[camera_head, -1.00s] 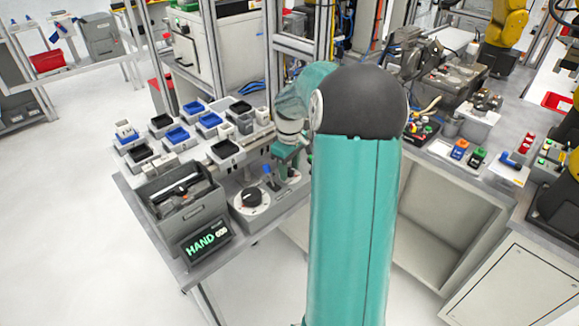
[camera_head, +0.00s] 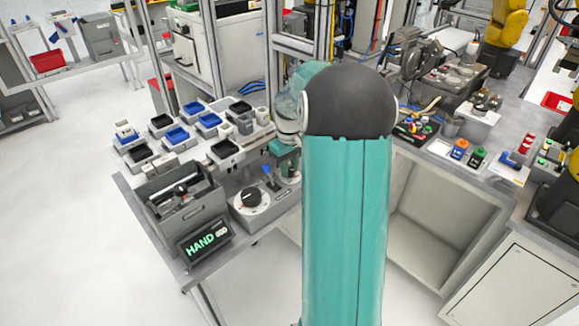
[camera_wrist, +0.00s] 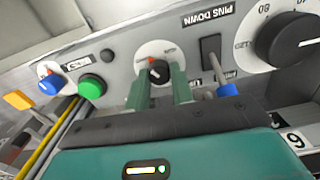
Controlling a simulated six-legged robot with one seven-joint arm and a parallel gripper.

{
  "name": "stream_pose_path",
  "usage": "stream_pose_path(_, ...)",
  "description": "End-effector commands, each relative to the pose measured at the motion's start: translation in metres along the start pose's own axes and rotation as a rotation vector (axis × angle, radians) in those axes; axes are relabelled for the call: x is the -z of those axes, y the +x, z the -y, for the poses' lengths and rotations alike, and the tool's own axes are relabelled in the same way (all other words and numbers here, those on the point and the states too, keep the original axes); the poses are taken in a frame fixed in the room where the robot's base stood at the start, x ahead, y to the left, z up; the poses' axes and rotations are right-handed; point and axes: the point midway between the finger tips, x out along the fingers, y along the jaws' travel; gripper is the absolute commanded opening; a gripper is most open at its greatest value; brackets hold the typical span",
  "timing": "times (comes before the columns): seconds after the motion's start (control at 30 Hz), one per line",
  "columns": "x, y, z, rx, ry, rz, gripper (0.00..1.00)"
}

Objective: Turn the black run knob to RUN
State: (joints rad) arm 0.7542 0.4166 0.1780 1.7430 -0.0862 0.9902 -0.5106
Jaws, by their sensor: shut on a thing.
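In the wrist view a small black knob (camera_wrist: 157,72) sits on a round white plate on the grey panel, with a red mark at its upper edge. I take it to be the run knob; no RUN lettering is legible. My gripper (camera_wrist: 160,84) has its two green fingers on either side of this knob, shut on it. In the head view my gripper is mostly hidden by my arm, and the small knob cannot be made out. A display (camera_head: 207,243) at the bench's front reads HAND.
Beside the knob are a green button (camera_wrist: 91,86), a blue knob (camera_wrist: 48,85), a black switch (camera_wrist: 211,52), a blue-tipped lever (camera_wrist: 228,90) and a large black dial (camera_wrist: 290,38). A grey bin (camera_head: 160,215) and several small trays stand on the bench.

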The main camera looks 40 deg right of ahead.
Motion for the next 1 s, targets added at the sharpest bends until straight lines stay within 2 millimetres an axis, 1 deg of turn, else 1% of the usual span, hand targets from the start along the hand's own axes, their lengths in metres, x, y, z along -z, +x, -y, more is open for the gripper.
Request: stream_pose_path(1.0,0.0003,-0.001,-0.0013,0.0,0.958,-0.004,0.0)
